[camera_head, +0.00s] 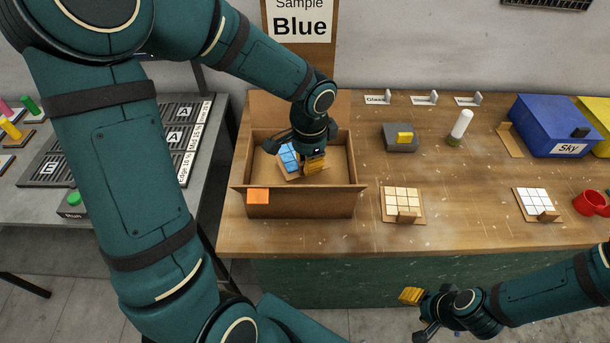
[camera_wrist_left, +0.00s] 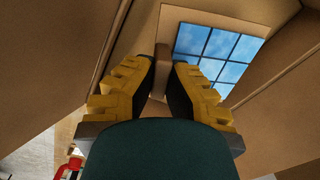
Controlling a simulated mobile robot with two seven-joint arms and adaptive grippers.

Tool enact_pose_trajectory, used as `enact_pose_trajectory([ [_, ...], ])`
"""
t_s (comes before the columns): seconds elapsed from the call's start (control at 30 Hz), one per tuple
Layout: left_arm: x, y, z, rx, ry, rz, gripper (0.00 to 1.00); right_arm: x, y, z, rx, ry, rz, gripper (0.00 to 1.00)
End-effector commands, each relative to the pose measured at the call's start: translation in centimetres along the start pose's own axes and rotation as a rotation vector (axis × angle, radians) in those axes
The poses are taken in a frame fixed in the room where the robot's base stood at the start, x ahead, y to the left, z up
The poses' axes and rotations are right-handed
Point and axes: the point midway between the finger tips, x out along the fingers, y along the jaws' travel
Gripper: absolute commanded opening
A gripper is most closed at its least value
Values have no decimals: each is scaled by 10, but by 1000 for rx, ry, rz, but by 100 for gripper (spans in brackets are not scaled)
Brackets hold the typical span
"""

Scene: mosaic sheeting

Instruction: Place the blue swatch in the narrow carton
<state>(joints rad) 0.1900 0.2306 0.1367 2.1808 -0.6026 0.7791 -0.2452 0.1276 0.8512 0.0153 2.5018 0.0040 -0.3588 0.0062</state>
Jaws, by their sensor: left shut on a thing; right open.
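The blue swatch (camera_head: 288,158), a grid of blue tiles on a tan backing with a small upright tab, is inside the open cardboard carton (camera_head: 310,206). In the left wrist view the swatch (camera_wrist_left: 214,52) lies beyond the fingertips, with carton walls around it. My left gripper (camera_head: 306,160) reaches down into the carton and is shut on the swatch's tab; its fingers (camera_wrist_left: 163,75) flank the tab. Whether the swatch touches the carton floor is unclear. My right gripper (camera_head: 414,314) is open and empty in front of the table's edge.
A beige swatch (camera_head: 402,197) and a white swatch (camera_head: 534,201) lie right of the carton. Behind are a grey block with a yellow top (camera_head: 401,137), a white cylinder (camera_head: 461,125) and a blue "Sky" box (camera_head: 556,126). A red mug (camera_head: 590,203) stands far right.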

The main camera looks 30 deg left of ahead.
Motion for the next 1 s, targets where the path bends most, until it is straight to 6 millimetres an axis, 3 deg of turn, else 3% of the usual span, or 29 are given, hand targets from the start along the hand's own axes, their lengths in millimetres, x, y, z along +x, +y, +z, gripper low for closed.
enact_pose_trajectory([
  [0.43,46,2,0,0,-1,1,0,11,4,5,-4,-11,-1,47],
  [0.83,51,2,0,0,1,-1,0,14,5,7,-5,-14,-2,47],
  [0.9,50,2,0,-1,1,-1,33,13,5,7,-4,-15,-2,47],
  [1.0,50,2,0,0,1,-1,34,13,5,7,-5,-14,-2,47],
])
